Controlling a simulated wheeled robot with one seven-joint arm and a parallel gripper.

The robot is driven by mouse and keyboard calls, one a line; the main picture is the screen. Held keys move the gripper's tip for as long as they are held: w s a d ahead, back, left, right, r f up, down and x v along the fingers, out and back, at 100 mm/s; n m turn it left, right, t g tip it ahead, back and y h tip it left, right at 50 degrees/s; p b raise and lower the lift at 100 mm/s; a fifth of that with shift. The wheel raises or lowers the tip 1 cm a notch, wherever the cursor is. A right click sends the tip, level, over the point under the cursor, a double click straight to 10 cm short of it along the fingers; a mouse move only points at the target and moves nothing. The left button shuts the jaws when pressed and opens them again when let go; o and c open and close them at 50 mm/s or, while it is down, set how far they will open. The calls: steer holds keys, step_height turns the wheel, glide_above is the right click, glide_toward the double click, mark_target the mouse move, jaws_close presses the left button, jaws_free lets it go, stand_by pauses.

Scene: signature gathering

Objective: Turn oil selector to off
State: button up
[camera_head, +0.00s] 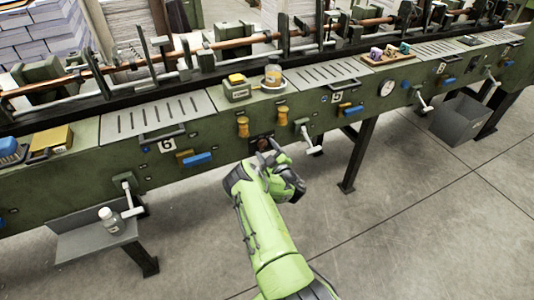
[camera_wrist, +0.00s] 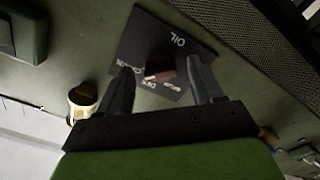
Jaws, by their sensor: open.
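The oil selector is a dark plate (camera_wrist: 146,36) marked "OIL" on the green machine front, with a reddish-brown knob (camera_wrist: 160,70) at its middle. Smaller labels surround the knob, but they are too blurred to read surely. In the head view the selector (camera_head: 262,141) is partly covered by my gripper (camera_head: 275,155). In the wrist view my gripper (camera_wrist: 162,72) is open, with one black finger on each side of the knob. I cannot tell whether the fingers touch it. The knob's exact pointing direction is unclear.
A blue lever (camera_head: 198,159) and a shelf with a white bottle (camera_head: 109,219) are farther left.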

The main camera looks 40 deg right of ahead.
steer(key=shift+w, duration=0.15)
steer(key=c, duration=1.1)
steer(key=shift+o, duration=0.2)
steer(key=shift+d+r+n+b, duration=0.1)
steer(key=shift+n+b, duration=1.55)
steer(key=shift+n, duration=3.15)
steer(key=o, duration=1.1)
steer(key=shift+c, duration=0.2)
